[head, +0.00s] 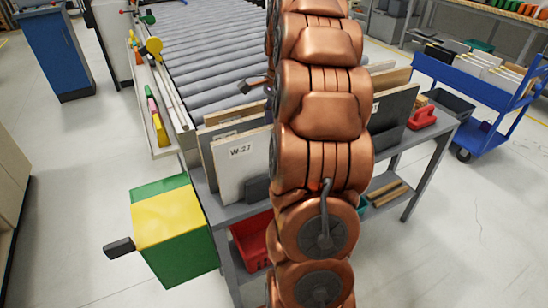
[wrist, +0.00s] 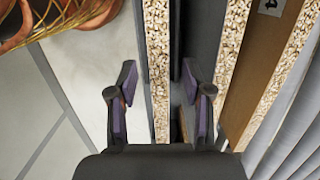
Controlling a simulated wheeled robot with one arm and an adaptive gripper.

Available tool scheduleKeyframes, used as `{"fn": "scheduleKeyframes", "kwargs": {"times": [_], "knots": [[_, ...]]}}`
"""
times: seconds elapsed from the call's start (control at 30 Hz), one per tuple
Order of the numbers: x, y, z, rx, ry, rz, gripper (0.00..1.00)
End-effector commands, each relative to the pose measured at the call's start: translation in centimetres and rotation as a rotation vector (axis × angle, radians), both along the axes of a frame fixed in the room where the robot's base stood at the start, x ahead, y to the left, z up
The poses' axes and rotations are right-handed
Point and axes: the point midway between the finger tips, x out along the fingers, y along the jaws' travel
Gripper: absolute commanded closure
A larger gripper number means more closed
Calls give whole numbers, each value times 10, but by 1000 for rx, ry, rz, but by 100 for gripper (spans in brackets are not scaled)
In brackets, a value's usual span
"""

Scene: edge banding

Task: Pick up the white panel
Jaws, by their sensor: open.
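The white panel (head: 238,165), labelled W-27, stands upright on its edge at the left of the grey stand, its right part hidden by my arm. In the wrist view my gripper (wrist: 158,100) is open, with one finger on each side of the chipboard top edge of an upright panel (wrist: 157,60). Gaps show between the fingers and that panel. Its faces are seen too edge-on to tell whether it is the white one. In the head view my arm hides the gripper.
More upright panels stand close behind, including a brown one (wrist: 248,85) in the wrist view. A dark panel (head: 393,122) and a red box (head: 422,118) are at the stand's right. A roller conveyor (head: 205,60) lies behind. A green-and-yellow box (head: 170,225) is at front left.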

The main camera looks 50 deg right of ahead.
Motion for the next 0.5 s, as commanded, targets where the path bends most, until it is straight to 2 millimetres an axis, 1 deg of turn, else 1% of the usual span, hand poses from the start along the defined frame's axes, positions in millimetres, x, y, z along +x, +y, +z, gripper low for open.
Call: {"fn": "scheduleKeyframes", "kwargs": {"times": [0.17, 0.4, 0.5], "knots": [[-1, 1, -13, 4, 5, 1, 50], [0, 3, -41, 3, 3, 1, 50], [0, 4, -46, 2, 2, 1, 50]]}}
